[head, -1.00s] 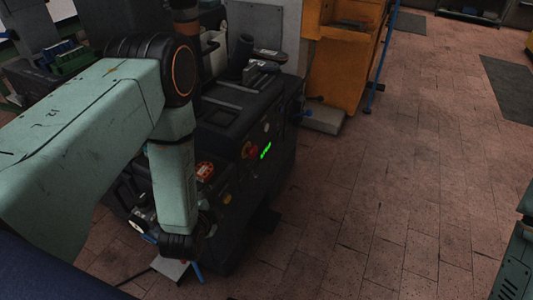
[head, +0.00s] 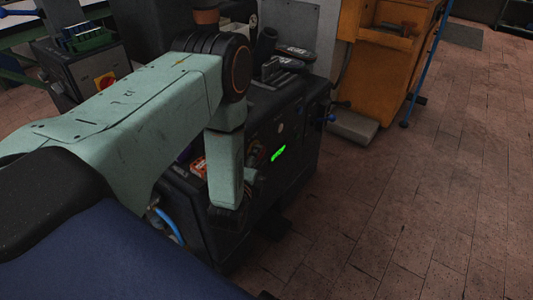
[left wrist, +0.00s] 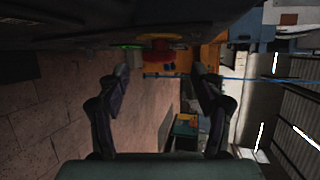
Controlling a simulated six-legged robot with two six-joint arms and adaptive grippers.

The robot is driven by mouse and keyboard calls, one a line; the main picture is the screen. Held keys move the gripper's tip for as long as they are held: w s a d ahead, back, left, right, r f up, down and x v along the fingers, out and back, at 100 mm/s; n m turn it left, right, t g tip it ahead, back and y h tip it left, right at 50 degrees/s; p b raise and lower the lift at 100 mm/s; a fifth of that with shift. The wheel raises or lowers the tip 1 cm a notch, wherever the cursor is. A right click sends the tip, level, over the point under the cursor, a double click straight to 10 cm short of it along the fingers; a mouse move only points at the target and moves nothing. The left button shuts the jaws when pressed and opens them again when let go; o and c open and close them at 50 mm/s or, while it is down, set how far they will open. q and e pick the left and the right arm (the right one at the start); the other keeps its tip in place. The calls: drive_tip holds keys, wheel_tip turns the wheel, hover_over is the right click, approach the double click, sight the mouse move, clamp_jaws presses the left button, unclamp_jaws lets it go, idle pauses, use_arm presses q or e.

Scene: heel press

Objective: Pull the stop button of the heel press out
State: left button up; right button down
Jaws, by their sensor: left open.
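The heel press (head: 300,130) is a black machine in the middle of the head view, with a lit green display (head: 278,153) on its front panel. In the left wrist view its red stop button (left wrist: 158,57) on a yellow base (left wrist: 160,37) shows at top centre. My left gripper (left wrist: 160,78) is open, with its two dark fingers spread left and right. The button lies ahead, between the finger directions and slightly above them; no contact shows. In the head view my left arm hides most of the button and gripper. My right gripper is not in view.
An orange cabinet (head: 388,60) stands behind the press on the right, with a blue pole (head: 427,70) beside it. A grey control box with a red switch (head: 105,80) stands at the left. The tiled floor (head: 430,200) on the right is clear.

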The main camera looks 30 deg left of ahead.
sight(261, 158)
use_arm(q)
drive_tip(key=b+x, duration=0.2)
drive_tip(key=x, duration=0.3)
drive_tip(key=shift+f, duration=0.1)
drive_tip(key=shift+w+a+f, duration=0.1)
drive_tip(key=shift+w+a, duration=0.25)
drive_tip(key=shift+w, duration=0.2)
drive_tip(key=shift+d, duration=0.1)
drive_tip(key=shift+w, duration=0.1)
drive_tip(key=shift+c, duration=0.3)
drive_tip(key=c, duration=0.3)
clamp_jaws()
drive_tip(key=shift+d, duration=0.1)
